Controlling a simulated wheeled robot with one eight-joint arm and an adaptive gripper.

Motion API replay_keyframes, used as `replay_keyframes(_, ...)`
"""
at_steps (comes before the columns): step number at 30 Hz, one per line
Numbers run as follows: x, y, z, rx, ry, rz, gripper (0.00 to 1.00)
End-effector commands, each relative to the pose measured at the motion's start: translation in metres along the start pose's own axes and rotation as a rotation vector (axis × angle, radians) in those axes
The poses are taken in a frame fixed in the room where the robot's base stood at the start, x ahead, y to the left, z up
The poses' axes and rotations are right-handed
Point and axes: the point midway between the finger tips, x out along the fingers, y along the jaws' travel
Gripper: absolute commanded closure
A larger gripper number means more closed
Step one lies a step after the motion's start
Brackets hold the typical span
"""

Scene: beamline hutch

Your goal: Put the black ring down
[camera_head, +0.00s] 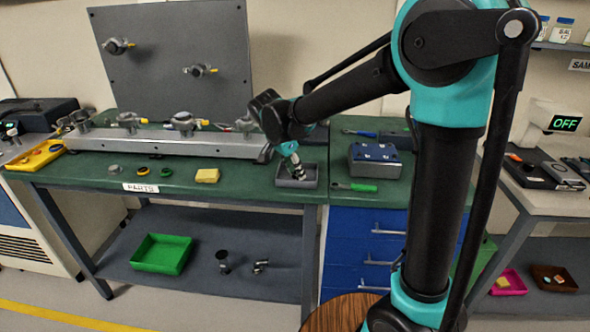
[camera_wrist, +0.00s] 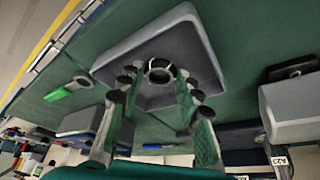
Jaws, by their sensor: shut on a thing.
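The black ring (camera_wrist: 149,71) is between the fingertips of my gripper (camera_wrist: 160,77) in the wrist view. My gripper is shut on it. The ring is over the small grey tray (camera_wrist: 118,62); I cannot tell whether it touches the tray floor. In the head view my gripper (camera_head: 297,173) points down into the same grey tray (camera_head: 311,184), near the front edge of the green bench. The ring itself is too small and hidden by the fingers to make out there.
Left of the tray on the bench lie a yellow block (camera_head: 207,175) and several small rings (camera_head: 142,171) near a PARTS label. A green-handled tool (camera_head: 354,187) and a grey-blue box (camera_head: 375,160) stand right of it. A long metal rail (camera_head: 165,143) runs behind.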

Motion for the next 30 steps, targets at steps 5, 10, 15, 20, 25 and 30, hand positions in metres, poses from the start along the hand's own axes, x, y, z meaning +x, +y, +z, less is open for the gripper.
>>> replay_keyframes(5,0.001,0.0,0.001,0.0,0.0,0.0,0.51)
replay_keyframes(10,0.001,0.0,0.0,0.0,0.0,0.0,0.45)
replay_keyframes(15,0.001,0.0,0.0,0.0,0.0,0.0,0.45)
replay_keyframes(20,-0.011,0.0,0.0,-0.002,0.0,0.0,0.45)
replay_keyframes(25,-0.043,0.0,0.0,-0.001,0.0,0.0,0.45)
replay_keyframes(30,-0.078,0.0,-0.001,-0.002,0.0,0.0,0.45)
